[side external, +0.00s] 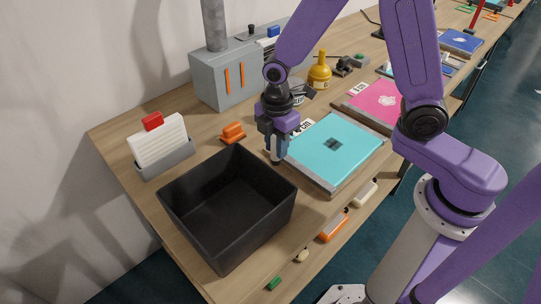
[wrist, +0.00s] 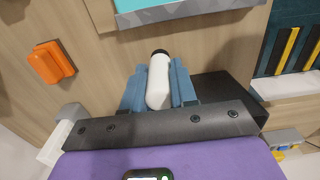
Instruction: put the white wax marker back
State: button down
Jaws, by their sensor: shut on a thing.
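My gripper (wrist: 158,88) is shut on the white wax marker (wrist: 158,78), a smooth white barrel with a black end pointing away from the wrist. In the side external view my gripper (side external: 277,147) points down between the black bin and the cyan panel. The marker is mostly hidden by the fingers there, with a dark tip showing below them. I cannot tell whether the tip touches the table. The marker's own place is not clear in either view.
An open, empty-looking black bin (side external: 190,207) stands left of my gripper. The cyan panel (side external: 345,155) lies to its right. An orange block (side external: 233,132) and a card holder (side external: 166,160) stand behind the bin. A grey box (side external: 225,82) stands at the wall. Small items sit on a lower shelf.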

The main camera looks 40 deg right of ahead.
jog(key=shift+w+a+f, duration=0.25)
jog(key=shift+w+f, duration=0.5)
jog(key=shift+f, duration=1.7)
jog(key=shift+f, duration=0.15)
jog(key=c, duration=0.9)
grip_release()
notch_tip(320, 180, up, 12)
jog(key=shift+r, duration=0.2)
jog(key=shift+s, duration=0.1)
